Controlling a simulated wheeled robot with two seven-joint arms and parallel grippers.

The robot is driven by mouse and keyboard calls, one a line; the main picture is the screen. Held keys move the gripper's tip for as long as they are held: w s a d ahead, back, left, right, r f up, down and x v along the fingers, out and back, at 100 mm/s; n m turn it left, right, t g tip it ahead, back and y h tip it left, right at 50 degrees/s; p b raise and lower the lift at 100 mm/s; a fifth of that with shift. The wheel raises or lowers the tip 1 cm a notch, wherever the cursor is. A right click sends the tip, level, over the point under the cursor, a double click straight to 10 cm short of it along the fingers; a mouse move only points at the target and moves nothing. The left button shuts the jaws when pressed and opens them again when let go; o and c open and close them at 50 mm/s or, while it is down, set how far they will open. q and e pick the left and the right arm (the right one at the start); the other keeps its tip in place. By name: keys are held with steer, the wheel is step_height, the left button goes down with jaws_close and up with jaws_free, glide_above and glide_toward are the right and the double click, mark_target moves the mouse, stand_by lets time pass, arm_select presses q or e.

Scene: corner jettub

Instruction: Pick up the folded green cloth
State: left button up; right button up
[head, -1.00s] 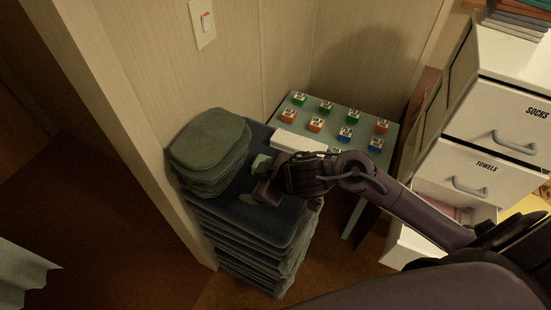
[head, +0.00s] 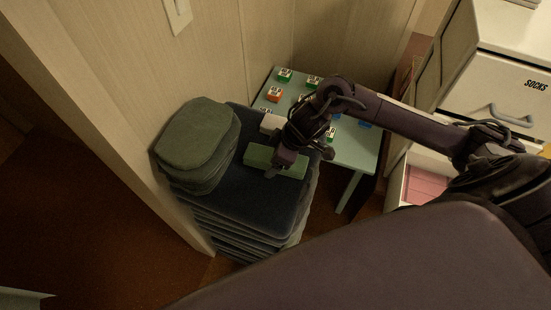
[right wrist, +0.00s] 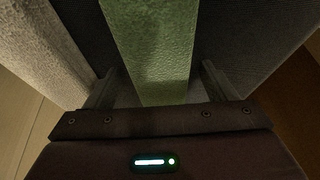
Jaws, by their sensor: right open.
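The folded green cloth (head: 293,170) is a narrow green strip lying on top of the dark blue stack (head: 230,170). In the right wrist view the cloth (right wrist: 150,45) runs lengthwise between my fingers. My right gripper (head: 276,170) is over the cloth and hides its middle. In the right wrist view my right gripper (right wrist: 160,80) is open, with one finger on each side of the cloth and a visible gap to each. I cannot tell the exact height of the fingertips. My left gripper is out of view.
A pile of grey-green folded cloths (head: 195,135) sits on the stack's left side. A pale green table (head: 355,155) with several coloured blocks stands behind, and white drawers (head: 500,75) are at right. Walls border the left and back.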

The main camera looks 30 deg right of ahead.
steer(key=shift+w+f, duration=0.1)
steer(key=shift+f, duration=0.15)
steer(key=c, duration=1.1)
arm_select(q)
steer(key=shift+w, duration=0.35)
arm_select(e)
steer(key=shift+r, duration=0.1)
